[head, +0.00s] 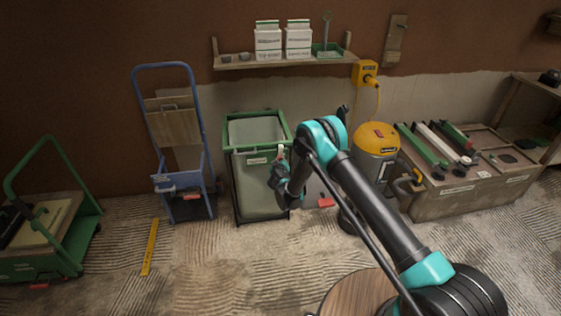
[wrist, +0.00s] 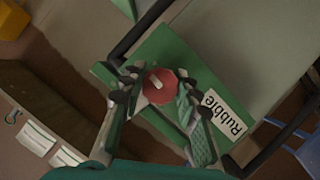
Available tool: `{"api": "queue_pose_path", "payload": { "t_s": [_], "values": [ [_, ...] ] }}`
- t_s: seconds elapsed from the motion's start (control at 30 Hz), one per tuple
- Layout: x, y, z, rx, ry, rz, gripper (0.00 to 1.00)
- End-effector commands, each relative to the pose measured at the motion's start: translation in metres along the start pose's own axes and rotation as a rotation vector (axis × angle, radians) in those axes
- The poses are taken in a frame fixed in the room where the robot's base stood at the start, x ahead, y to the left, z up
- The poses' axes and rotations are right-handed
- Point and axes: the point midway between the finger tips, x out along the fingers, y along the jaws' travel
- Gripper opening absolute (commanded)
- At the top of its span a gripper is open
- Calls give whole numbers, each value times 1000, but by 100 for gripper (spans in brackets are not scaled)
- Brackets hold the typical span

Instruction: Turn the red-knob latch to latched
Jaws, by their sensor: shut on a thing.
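The red knob (wrist: 163,92) sits on the green rim of the rubble bin (wrist: 158,52), beside the white "Rubble" label (wrist: 222,114). A short pale bar shows across the knob. My gripper (wrist: 159,82) is shut on the knob, one finger on each side. In the head view my gripper (head: 281,158) is at the front right of the rubble bin (head: 262,196), just right of its label, and the knob is mostly hidden there. I cannot tell from these frames whether the latch is latched.
A blue hand truck (head: 207,180) stands left of the bin, and a yellow vacuum (head: 376,140) stands right of it. A shelf (head: 235,64) with white cartons hangs above. A yellow level (head: 150,247) lies on the floor. A wooden crate (head: 460,197) is at the right.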

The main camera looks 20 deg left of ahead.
Motion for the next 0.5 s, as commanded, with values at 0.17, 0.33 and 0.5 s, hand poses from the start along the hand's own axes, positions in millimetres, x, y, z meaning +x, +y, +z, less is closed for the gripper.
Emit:
{"api": "queue_pose_path", "payload": {
  "t_s": [0.17, 0.33, 0.5],
  "values": [
    [0, -1, -1, -106, 2, 42, 2],
    [0, 0, -1, -173, 2, 71, 2],
    [0, -1, -1, -211, 3, 85, 2]
  ]
}}
